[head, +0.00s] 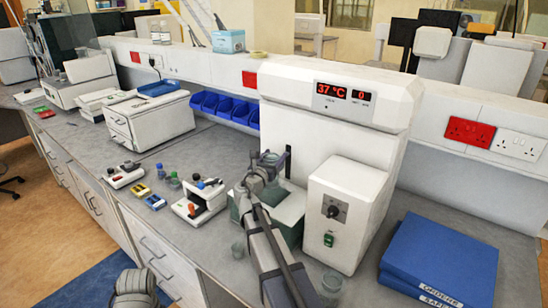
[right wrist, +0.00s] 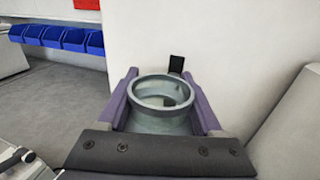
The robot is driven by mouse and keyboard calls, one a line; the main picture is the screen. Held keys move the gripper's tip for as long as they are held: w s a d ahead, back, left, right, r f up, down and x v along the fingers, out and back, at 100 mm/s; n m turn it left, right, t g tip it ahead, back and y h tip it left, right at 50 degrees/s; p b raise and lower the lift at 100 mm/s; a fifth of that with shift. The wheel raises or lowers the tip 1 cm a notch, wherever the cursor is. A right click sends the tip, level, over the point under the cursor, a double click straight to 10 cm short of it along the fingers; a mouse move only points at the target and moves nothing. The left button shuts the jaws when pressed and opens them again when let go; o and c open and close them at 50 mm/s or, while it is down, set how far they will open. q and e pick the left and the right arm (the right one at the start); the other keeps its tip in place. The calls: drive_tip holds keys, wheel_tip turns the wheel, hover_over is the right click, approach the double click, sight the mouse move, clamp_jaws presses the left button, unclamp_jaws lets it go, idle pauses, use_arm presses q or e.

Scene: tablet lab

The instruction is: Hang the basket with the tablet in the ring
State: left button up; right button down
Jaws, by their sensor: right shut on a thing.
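In the right wrist view, my right gripper (right wrist: 165,100) is shut on the basket (right wrist: 150,125), a grey-green, open-topped round vessel with a thick rim between the two purple fingers. It looks upright. I cannot make out a tablet inside. In the head view, my right gripper (head: 262,172) is in front of the white tester (head: 335,90), above its green bath (head: 290,218); the basket's rim (head: 268,157) shows at the fingers. A black bracket or slot (right wrist: 176,63) on the tester's face is just behind the basket. I cannot make out a separate ring. My left gripper's fingers are not visible.
The tester's control box (head: 343,210) stands close to the right of my right arm. A small rack (head: 200,202) is to the left, blue folders (head: 440,262) to the right. Blue bins (head: 225,107) line the back.

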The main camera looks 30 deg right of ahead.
unclamp_jaws()
drive_tip(key=v, duration=0.7)
drive_tip(key=shift+s+a, duration=0.3)
idle(0.5)
drive_tip(key=x, duration=0.8)
drive_tip(key=shift+r, duration=0.15)
drive_tip(key=shift+a, duration=0.1)
